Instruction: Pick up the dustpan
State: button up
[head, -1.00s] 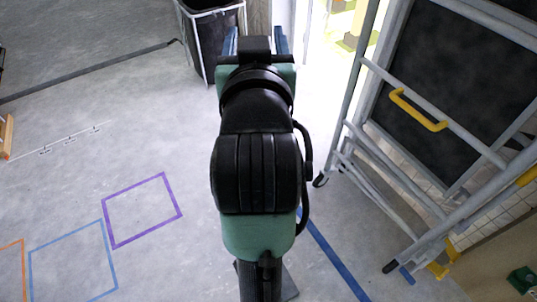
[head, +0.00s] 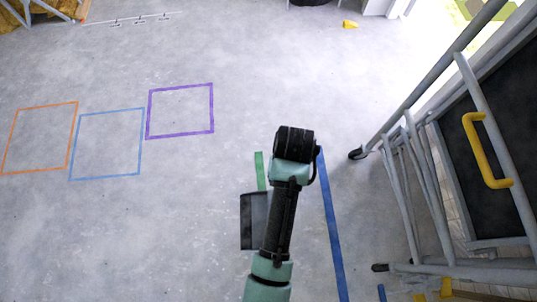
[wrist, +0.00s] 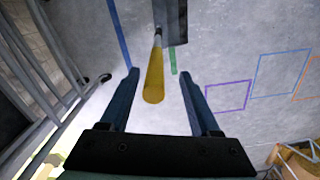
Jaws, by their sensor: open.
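The dustpan has a dark grey pan (head: 252,220) on the floor, partly covered by my arm in the head view. The wrist view shows the pan (wrist: 174,20) at the top and its yellow handle (wrist: 155,75) reaching toward the camera. My gripper (wrist: 160,73) is open, with one blue finger on each side of the handle. The handle appears between the fingers in the picture, with gaps on both sides. I cannot tell whether it lies at fingertip depth. In the head view the fingers and the handle are hidden behind my arm.
A grey metal frame with a dark panel (head: 500,140) and a yellow grab handle (head: 482,150) stands at the right. Blue tape (head: 331,225) and green tape (head: 260,170) mark the floor. A small yellow object (head: 350,24) lies far back. The left floor, with taped squares, is clear.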

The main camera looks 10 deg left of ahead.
notch_tip(320, 180, down, 8)
jog(key=w, duration=0.1)
jog(key=shift+d, duration=0.3)
jog(key=shift+f, duration=0.1)
grip_shut()
dwell(0.3)
dwell(1.1)
